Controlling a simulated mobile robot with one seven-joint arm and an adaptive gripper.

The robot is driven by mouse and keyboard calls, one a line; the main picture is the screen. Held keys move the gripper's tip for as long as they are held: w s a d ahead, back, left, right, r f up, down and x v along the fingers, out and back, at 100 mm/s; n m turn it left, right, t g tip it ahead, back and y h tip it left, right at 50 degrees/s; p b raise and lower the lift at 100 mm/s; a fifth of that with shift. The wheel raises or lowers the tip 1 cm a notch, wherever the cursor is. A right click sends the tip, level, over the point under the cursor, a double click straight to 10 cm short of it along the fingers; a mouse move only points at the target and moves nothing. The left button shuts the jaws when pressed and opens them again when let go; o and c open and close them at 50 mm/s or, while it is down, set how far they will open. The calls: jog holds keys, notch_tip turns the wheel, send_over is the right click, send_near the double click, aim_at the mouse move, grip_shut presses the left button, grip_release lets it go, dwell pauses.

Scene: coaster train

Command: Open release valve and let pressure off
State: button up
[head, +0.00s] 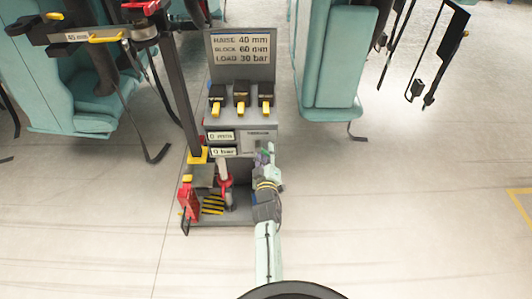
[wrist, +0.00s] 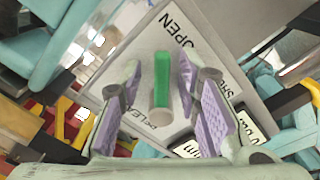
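The release valve shows in the wrist view as a green handle (wrist: 162,78) on a grey plate (wrist: 150,38) lettered OPEN, SHUT and RELEASE, the last partly hidden. My gripper (wrist: 164,95) is open, with one purple finger pad on each side of the green handle. Gaps show between the handle and both pads. In the head view my gripper (head: 266,160) is at the lower right of the grey control stand (head: 237,130) and mostly hides the valve. Two small readouts, a mm one (head: 221,136) and a bar one (head: 223,152), sit left of my gripper.
A sign (head: 240,48) reads raise 40 mm, block 60 mm, load 30 bar. Several yellow-tipped black levers (head: 240,98) stand below it. Teal seats (head: 335,60) stand behind; floor to the right is clear.

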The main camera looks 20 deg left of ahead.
jog(key=v, duration=0.7)
jog(key=shift+s, duration=0.25)
jog(key=shift+d, duration=0.1)
